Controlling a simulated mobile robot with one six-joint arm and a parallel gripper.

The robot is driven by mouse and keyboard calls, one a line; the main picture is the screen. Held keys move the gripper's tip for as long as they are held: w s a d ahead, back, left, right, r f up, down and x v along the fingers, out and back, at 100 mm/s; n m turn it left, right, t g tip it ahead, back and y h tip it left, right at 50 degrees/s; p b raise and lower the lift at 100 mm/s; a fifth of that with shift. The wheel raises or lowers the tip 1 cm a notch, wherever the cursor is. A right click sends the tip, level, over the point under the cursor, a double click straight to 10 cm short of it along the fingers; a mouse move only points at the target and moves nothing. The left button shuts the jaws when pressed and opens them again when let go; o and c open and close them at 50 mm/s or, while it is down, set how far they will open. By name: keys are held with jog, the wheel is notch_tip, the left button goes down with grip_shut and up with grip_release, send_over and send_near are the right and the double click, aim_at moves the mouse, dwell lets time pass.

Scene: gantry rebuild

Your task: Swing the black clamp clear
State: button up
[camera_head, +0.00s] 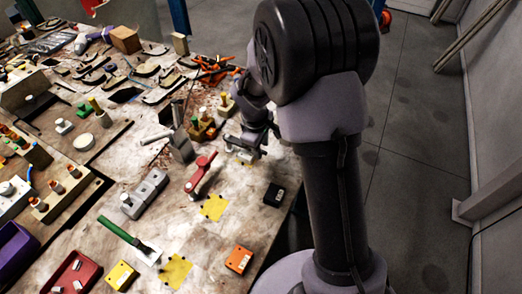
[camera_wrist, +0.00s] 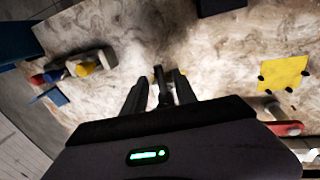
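My gripper (camera_head: 246,152) is low over the table near its right edge, with the fingers pointing down. In the wrist view my gripper (camera_wrist: 160,78) has its two dark fingers apart. A slim dark upright part (camera_wrist: 163,90), which looks like the black clamp's handle, stands between them. Gaps seem to show on both sides of it, and I cannot see firm contact. The clamp's lower part is hidden by the gripper body. In the head view my arm and gripper cover the clamp, so I cannot make it out there.
A red-handled clamp (camera_head: 201,175) stands just left of my gripper, beside a yellow pad (camera_head: 214,207). A black box (camera_head: 273,195) sits near the table's right edge. A block with coloured fittings (camera_wrist: 80,68) is at left in the wrist view. Bare tabletop lies between them.

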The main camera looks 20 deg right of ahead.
jog(key=shift+f, duration=0.4)
grip_shut()
dwell(1.2)
